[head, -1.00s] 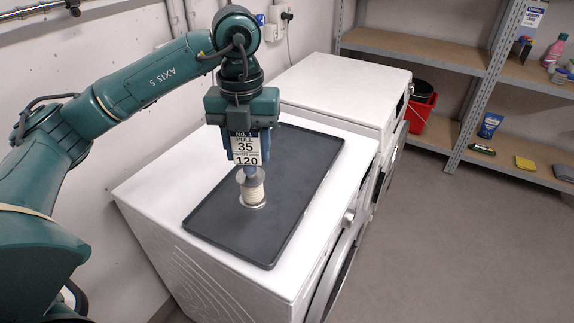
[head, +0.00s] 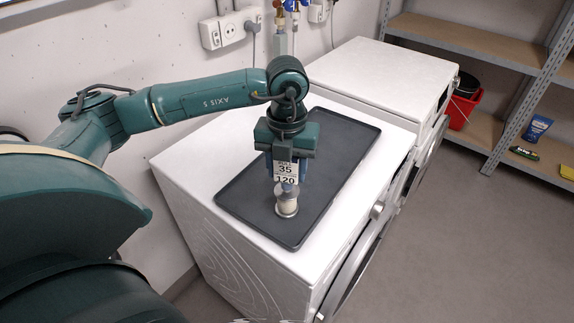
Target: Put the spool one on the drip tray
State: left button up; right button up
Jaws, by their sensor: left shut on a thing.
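The drip tray (head: 342,160) is a dark grey rectangle with a low rim, lying on the white top of the nearer machine. The spool (head: 287,205) is small and pale with grey metal-looking flanges, upright over the near part of the tray. My left gripper (head: 287,181) points down from above and is shut on the spool's top. The spool's base appears at or very close to the tray surface; I cannot tell whether it touches. A white label with numbers on my gripper partly covers the view behind it. My right gripper is not in view.
The nearer white frontloader (head: 215,240) carries the tray, and a second frontloader (head: 385,75) stands behind it. Wall sockets (head: 230,30) and pipes are behind the machines. A red bucket (head: 461,110) and shelving (head: 470,42) stand at the right. Most of the tray is bare.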

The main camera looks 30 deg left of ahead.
pick_arm(q)
jog(key=shift+f, duration=0.15)
jog(key=o, duration=1.1)
jog(key=shift+c, duration=0.2)
jog(key=o, duration=0.4)
